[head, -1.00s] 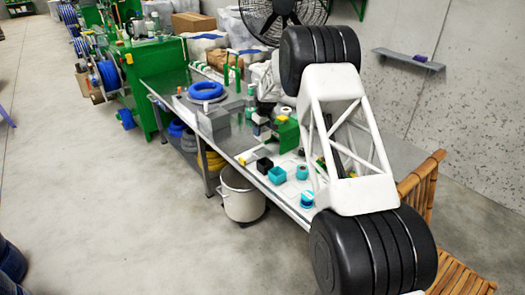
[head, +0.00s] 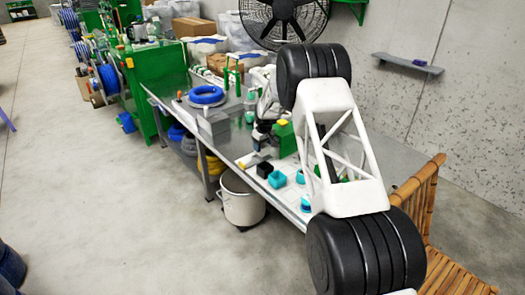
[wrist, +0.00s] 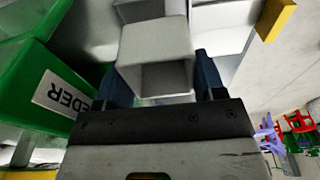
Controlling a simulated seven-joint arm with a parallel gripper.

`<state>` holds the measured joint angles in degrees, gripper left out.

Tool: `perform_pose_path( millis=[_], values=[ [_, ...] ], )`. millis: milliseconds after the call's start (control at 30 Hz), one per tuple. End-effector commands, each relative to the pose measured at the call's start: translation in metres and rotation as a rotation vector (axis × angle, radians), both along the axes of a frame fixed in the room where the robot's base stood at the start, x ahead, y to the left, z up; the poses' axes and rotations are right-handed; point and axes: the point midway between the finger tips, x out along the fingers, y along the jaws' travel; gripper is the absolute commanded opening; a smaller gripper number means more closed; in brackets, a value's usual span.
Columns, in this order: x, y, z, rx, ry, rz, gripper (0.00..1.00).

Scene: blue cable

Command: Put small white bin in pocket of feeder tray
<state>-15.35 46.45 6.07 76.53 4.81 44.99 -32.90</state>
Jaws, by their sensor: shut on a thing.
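The small white bin (wrist: 157,60) is between the two dark fingers of my gripper (wrist: 160,80) in the wrist view. The gripper is shut on it, and its open mouth shows. A green piece (wrist: 62,90) with a label ending in "EDER" is close at the left of the bin. Pale grey walls and hollows lie beyond the bin; I cannot tell which are pockets or whether the bin touches them. In the head view my arm hides much of this area. A green block with a yellow top (head: 284,140) stands beside my arm's end there.
A yellow block (wrist: 276,18) is at upper right in the wrist view. A white bucket (head: 241,200) stands on the floor.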

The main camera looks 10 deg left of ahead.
Motion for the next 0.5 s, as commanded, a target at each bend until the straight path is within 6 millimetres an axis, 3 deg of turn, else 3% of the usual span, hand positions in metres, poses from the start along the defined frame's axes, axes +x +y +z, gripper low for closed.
perform_pose_path(
  millis=[200,500],
  values=[
    [0.000,0.000,-0.023,0.000,0.001,0.000,0.36],
    [0.000,0.000,-0.027,0.000,0.000,0.000,0.36]
  ],
)
